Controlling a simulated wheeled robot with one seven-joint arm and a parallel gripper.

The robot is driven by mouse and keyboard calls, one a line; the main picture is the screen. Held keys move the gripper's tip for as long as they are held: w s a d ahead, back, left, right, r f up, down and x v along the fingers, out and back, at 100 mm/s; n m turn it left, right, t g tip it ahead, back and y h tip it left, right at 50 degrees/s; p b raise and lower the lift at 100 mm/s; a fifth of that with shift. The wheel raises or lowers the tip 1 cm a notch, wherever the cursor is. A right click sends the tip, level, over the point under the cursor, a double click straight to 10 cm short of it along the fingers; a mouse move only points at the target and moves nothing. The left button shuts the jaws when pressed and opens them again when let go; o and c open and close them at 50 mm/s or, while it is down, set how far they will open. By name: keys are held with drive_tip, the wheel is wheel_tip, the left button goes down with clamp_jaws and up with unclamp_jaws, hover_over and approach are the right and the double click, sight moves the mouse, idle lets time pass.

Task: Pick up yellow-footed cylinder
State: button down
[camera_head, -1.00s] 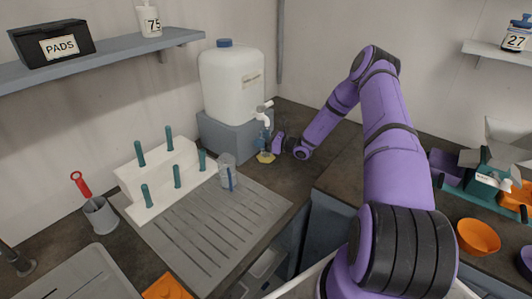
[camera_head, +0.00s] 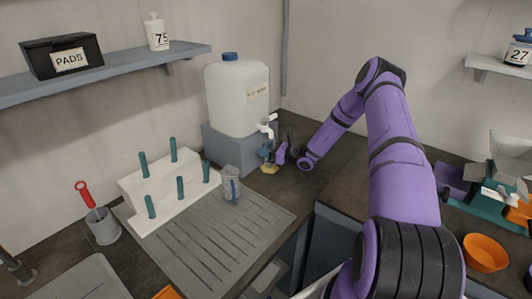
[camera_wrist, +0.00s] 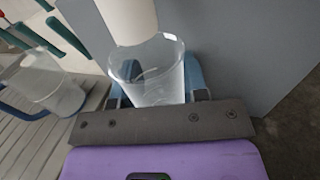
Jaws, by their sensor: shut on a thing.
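The yellow-footed cylinder (camera_head: 269,169) stands upright below the tap of the white water container, with its yellow foot showing in the head view. In the wrist view its clear, open-topped body (camera_wrist: 152,84) sits between the blue fingers of my gripper (camera_wrist: 157,88), and its foot is hidden. My gripper (camera_head: 269,155) is shut on the cylinder from the right side. I cannot tell whether the foot touches the counter.
The white container (camera_head: 236,100) stands on a grey block (camera_head: 226,146), its tap (camera_head: 268,126) right above the cylinder. A second clear cylinder with blue (camera_head: 231,185) stands on the grey draining board (camera_head: 215,240) near a white peg rack (camera_head: 150,195).

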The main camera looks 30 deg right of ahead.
drive_tip(key=v, duration=0.8)
wheel_tip(320, 180, up, 19)
idle(1.5)
idle(0.4)
